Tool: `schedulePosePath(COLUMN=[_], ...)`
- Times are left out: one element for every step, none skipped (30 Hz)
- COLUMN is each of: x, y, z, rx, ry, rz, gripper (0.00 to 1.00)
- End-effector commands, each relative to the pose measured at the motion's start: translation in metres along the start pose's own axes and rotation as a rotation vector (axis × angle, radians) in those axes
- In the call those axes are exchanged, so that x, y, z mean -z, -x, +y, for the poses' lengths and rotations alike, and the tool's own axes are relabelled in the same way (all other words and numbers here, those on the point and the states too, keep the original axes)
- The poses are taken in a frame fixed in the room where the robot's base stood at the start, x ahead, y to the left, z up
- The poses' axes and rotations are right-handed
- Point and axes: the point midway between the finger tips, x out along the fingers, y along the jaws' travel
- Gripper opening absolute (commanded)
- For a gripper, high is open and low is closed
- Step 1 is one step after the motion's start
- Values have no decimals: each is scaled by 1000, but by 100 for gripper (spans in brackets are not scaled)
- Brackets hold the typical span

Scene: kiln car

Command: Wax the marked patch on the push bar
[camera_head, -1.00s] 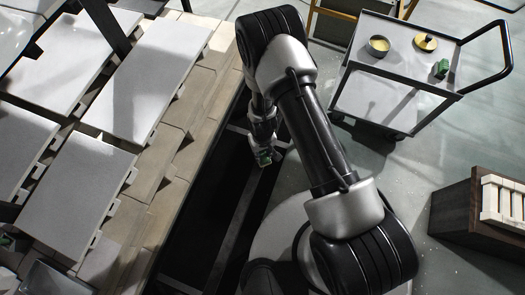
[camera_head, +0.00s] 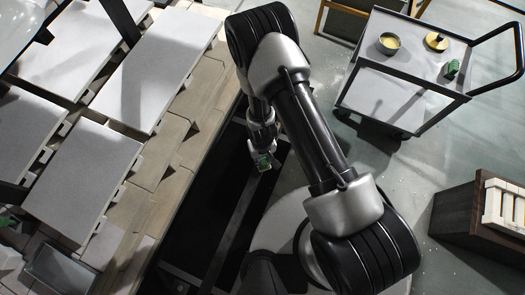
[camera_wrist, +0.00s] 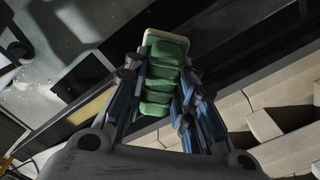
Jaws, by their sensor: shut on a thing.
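My gripper (camera_head: 264,163) is shut on a green ridged block (camera_wrist: 164,78) with a pale pad at its far end. In the head view the gripper hangs over the dark gap beside the kiln car. In the wrist view, a yellow strip (camera_wrist: 90,121) lies along a dark bar to the left of the block, apart from it. I cannot tell whether this strip is the marked patch on the push bar. The pad's face is turned away from the camera.
The kiln car with pale slabs (camera_head: 83,180) fills the left. A trolley (camera_head: 408,67) at upper right carries an open tin of yellow stuff (camera_head: 389,43), a gold lid (camera_head: 435,41) and a green item (camera_head: 451,69).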

Motion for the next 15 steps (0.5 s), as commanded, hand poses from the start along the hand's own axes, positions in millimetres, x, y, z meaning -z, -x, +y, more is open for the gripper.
schedulePosePath(x=[0,0,0,0,0,0,0,0,0,1,1,1,1,1,1], y=[0,1,2,3,5,8,10,12,16,19,21,25,27,30,33], z=[0,0,0,0,0,0,0,0,0,0,0,0,0,0,0], rx=[0,0,0,0,0,0,0,0,0,0,0,0,0,0,0], ry=[0,0,0,-1,-1,-1,-1,-1,-1,-1,-1,-1,-1,-1,-1], rz=[0,0,0,1,1,1,0,0,1,1,1,1,2,2,2], gripper=[0,0,0,0,0,0,0,0,0,0,0,0,0,0,0])
